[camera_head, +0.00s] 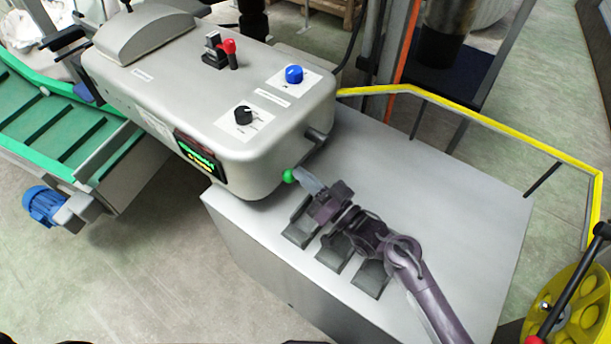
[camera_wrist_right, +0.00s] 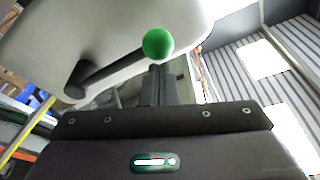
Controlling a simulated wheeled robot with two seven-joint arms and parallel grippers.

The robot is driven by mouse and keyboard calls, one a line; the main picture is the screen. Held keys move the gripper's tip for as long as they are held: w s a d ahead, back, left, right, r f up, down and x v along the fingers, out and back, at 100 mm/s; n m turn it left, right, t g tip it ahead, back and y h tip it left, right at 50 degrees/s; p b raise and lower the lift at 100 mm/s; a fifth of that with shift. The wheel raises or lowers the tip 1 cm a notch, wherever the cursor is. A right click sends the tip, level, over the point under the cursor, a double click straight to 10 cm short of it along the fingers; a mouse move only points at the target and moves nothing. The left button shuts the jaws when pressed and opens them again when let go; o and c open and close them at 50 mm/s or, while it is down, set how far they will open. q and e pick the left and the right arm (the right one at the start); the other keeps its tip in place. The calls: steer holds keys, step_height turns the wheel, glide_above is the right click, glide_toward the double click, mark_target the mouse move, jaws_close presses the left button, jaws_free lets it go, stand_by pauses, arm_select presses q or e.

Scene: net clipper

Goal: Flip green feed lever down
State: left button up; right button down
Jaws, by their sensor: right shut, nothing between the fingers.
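The green-knobbed feed lever is on the front end of the grey clipper machine (camera_head: 190,90). Its green ball (camera_head: 289,176) shows at the machine's lower right corner in the head view. In the right wrist view, the ball (camera_wrist_right: 158,44) sits at the end of a dark rod (camera_wrist_right: 110,68) that runs from a dark pivot at the left. My right gripper (camera_head: 304,182) is shut and empty, its fingertips close beside the ball. In the wrist view the fingers (camera_wrist_right: 159,82) appear just below the ball; I cannot tell whether they touch it. My left gripper is out of view.
The machine top carries a blue knob (camera_head: 294,74), a black knob (camera_head: 243,114) and a red-tipped lever (camera_head: 229,47). A grey table (camera_head: 450,200) lies under my right arm. A yellow rail (camera_head: 480,118) runs behind it, and a green conveyor (camera_head: 50,120) stands left.

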steer(key=shift+s+f, duration=0.1)
stand_by(0.3)
step_height(320, 180, up, 20)
stand_by(0.4)
steer(key=shift+r, duration=0.2)
